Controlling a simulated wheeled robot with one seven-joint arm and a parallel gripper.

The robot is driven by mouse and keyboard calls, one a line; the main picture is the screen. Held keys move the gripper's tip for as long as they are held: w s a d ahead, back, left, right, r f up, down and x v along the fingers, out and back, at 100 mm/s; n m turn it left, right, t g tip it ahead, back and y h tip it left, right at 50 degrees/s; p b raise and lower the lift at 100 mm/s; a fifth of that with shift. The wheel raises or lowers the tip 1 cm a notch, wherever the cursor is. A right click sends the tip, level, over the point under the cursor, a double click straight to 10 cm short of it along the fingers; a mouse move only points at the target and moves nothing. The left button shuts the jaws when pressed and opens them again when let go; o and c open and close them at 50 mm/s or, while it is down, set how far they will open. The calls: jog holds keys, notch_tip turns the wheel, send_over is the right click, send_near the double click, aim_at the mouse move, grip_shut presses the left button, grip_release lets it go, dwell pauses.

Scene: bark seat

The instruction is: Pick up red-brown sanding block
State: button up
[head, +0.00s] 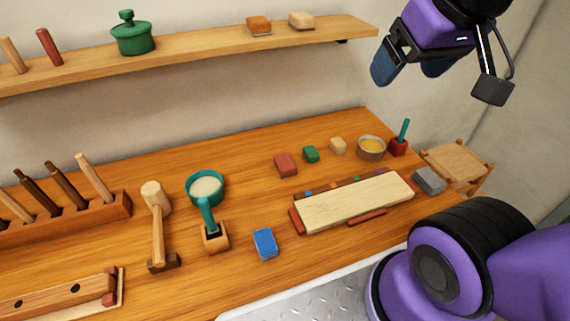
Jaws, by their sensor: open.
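My gripper (409,70) is at the upper right, well above the bench and to the right of the red-brown block. Its dark blue fingers are apart, with nothing seen between them. The red-brown block is in full view and nothing touches it.
A shelf (190,53) runs above.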

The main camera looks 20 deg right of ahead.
jog(key=shift+o, duration=0.5)
jog(key=shift+w, duration=0.1)
jog(key=g, duration=0.5)
send_over(285, 160)
notch_tip(285, 160, down, 31)
jog(key=shift+f, duration=5.8)
